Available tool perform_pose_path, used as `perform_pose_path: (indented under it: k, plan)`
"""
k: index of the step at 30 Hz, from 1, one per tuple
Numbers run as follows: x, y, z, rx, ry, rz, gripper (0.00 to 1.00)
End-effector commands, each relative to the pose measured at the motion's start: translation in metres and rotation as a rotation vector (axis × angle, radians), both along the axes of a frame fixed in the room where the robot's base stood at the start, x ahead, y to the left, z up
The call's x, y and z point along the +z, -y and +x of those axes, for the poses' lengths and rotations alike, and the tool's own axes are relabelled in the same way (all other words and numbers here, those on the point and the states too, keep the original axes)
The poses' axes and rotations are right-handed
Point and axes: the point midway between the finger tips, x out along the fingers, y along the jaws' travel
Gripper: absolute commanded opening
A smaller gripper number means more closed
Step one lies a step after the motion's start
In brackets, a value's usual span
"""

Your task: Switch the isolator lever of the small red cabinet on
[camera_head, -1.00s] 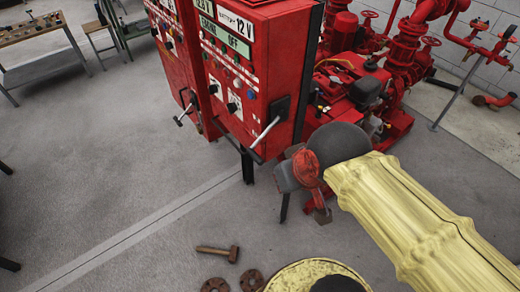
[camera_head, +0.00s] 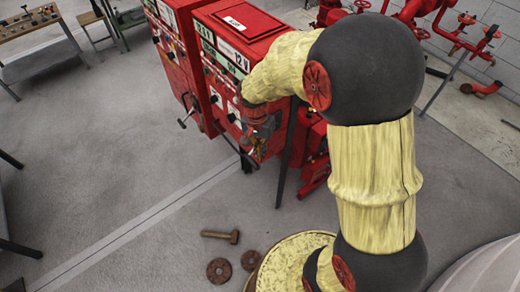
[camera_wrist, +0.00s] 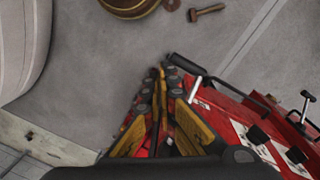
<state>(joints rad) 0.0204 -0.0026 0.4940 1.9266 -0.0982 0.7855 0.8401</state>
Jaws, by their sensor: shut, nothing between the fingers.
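The nearer red cabinet (camera_head: 240,25), marked 12 V, stands at upper centre in the head view, partly behind my arm. In the wrist view its red front (camera_wrist: 227,103) lies at lower right. A lever with a black grip (camera_wrist: 186,65) and a silver shaft (camera_wrist: 194,89) sticks out from it. In the head view this lever is hidden by my gripper (camera_head: 257,152). In the wrist view my gripper (camera_wrist: 160,74) is shut and empty, pointing down past the front. Its fingertips are right beside the grip's left end; I cannot tell whether they touch.
A second red cabinet (camera_head: 172,45) with its own lever (camera_head: 187,118) stands to the left. A hammer (camera_head: 220,236), rusty flanges (camera_head: 219,270) and a round yellowish drum (camera_head: 275,262) are below. Red pump pipes (camera_head: 465,40) stand behind right. The floor at left centre is clear.

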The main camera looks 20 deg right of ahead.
Motion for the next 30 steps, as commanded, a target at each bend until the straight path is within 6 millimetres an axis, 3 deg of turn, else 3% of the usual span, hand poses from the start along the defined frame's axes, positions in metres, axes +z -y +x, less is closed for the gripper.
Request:
perform_pose_path:
  k: [2, 6, 12, 25, 30]
  plan:
    - [-0.007, 0.002, 0.017, -0.125, 0.026, -0.013, 0.0]
    - [0.0, 0.004, 0.039, -0.319, 0.092, -0.022, 0.0]
    - [0.001, 0.005, 0.043, -0.481, 0.117, -0.026, 0.0]
    - [0.001, 0.004, 0.043, -0.516, 0.12, -0.026, 0.0]
    - [-0.01, 0.005, 0.043, -0.517, 0.118, -0.026, 0.0]
